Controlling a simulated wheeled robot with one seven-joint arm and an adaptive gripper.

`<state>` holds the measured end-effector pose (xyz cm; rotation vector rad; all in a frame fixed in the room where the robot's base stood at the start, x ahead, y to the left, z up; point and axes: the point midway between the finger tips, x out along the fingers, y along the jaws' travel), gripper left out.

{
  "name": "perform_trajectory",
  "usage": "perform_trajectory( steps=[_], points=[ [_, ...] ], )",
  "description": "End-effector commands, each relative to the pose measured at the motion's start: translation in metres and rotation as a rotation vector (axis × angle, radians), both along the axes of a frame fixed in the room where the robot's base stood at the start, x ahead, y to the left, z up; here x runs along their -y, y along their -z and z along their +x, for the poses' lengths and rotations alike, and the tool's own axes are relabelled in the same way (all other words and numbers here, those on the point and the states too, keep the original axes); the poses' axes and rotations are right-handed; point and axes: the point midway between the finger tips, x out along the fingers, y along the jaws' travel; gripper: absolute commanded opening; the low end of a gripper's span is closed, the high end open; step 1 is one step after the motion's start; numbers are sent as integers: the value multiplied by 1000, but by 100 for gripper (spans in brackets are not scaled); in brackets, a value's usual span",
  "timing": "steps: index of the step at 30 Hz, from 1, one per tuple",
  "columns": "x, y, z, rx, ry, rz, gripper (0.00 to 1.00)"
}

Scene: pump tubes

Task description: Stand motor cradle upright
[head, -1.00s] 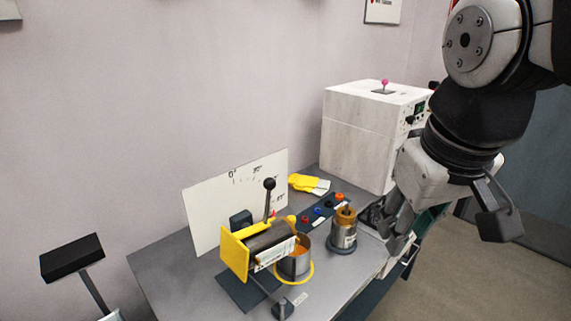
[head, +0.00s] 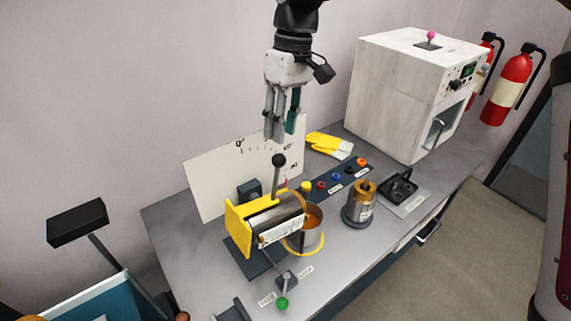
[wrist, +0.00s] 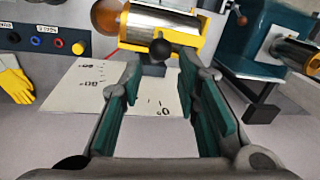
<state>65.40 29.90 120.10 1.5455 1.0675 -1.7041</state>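The motor cradle (head: 238,226) is yellow and holds a dark silver cylinder (head: 275,218) with a white label, lying about level above a dark base plate (head: 258,262). A lever with a black ball knob (head: 278,160) rises from it. The cradle also shows at the top of the wrist view (wrist: 125,33), with the knob (wrist: 162,48) in front. My gripper (head: 281,136) points down just above the knob and is empty. In the wrist view its fingers (wrist: 160,68) are spread apart, with the knob in line with the gap.
A metal cup (head: 310,232) with a yellow ring stands at the cylinder's end. A white angle board (head: 215,180) stands behind the cradle. A bronze and silver pump part (head: 359,203), coloured buttons (head: 336,179), yellow gloves (head: 328,144) and a white machine (head: 395,100) are to the right. A green-knobbed lever (head: 282,303) is in front.

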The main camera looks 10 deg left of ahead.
Motion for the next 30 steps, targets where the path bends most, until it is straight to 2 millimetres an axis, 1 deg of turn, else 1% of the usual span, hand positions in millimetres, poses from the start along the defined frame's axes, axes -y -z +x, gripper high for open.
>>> perform_trajectory(
  steps=[5, 8, 15, 21, 25, 30],
  points=[
    [-3, 14, -3, -5, -4, 0, 30],
    [-3, 29, -6, -7, -5, -1, 30],
    [-8, 76, -14, -7, -5, -1, 30],
    [-10, 111, -19, -6, -4, 0, 30],
    [-12, 126, -20, -4, -2, 1, 30],
    [-13, 135, -20, -2, -2, 0, 30]
  ],
)
